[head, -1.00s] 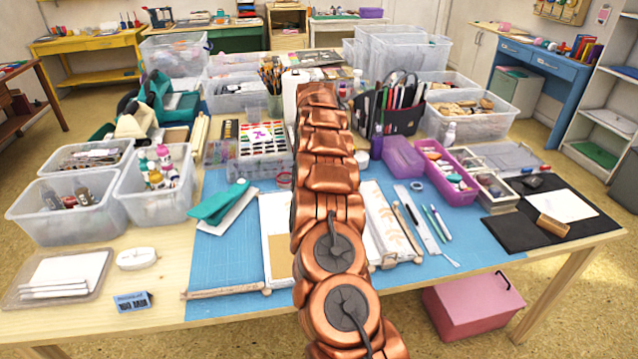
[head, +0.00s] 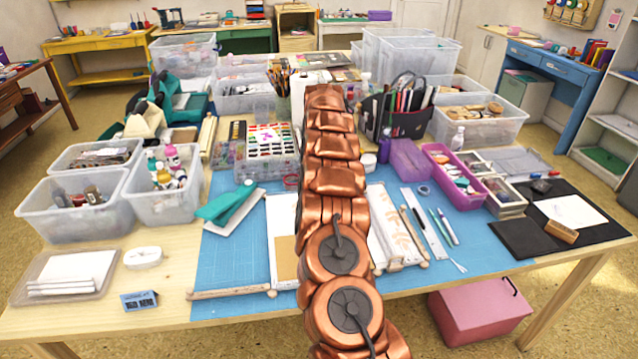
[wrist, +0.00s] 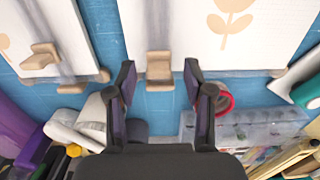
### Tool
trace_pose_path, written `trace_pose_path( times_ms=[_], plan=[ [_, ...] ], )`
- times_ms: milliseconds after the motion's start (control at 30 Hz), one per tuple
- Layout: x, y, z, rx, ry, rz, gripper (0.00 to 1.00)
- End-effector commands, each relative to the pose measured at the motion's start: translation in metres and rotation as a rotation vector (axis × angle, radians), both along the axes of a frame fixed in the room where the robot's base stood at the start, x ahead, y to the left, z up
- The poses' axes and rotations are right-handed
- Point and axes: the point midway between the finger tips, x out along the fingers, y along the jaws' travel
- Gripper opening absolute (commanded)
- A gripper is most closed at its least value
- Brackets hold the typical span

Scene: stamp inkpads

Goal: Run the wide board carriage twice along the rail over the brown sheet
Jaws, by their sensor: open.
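In the wrist view my gripper (wrist: 159,82) is open, its dark fingers on either side of a small wooden grip block (wrist: 159,64). The block joins a pale, see-through board (wrist: 161,20) lying over a white sheet with a tan flower print (wrist: 225,28). A second carriage with a wooden grip (wrist: 40,57) stands to the left. I cannot tell which carriage is wider. In the head view my copper arm hides the gripper and the middle of the work. A brown sheet area (head: 286,258) shows left of the arm; a printed white sheet (head: 392,226) shows to the right.
A red tape ring (wrist: 222,98) and a clear paint box (wrist: 262,128) lie close to the gripper's right in the wrist view.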

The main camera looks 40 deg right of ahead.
Motion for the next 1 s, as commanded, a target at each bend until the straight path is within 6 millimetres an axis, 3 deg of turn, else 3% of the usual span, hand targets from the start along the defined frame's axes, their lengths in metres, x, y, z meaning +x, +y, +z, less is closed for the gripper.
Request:
trace_pose_path(
  times_ms=[233,600,1000],
  plan=[
    [0.000,-0.001,0.011,-0.002,-0.001,-0.001,0.52],
    [0.002,-0.001,0.058,-0.002,-0.002,-0.002,0.52],
    [0.001,-0.001,0.075,0.000,-0.001,-0.001,0.52]
  ],
)
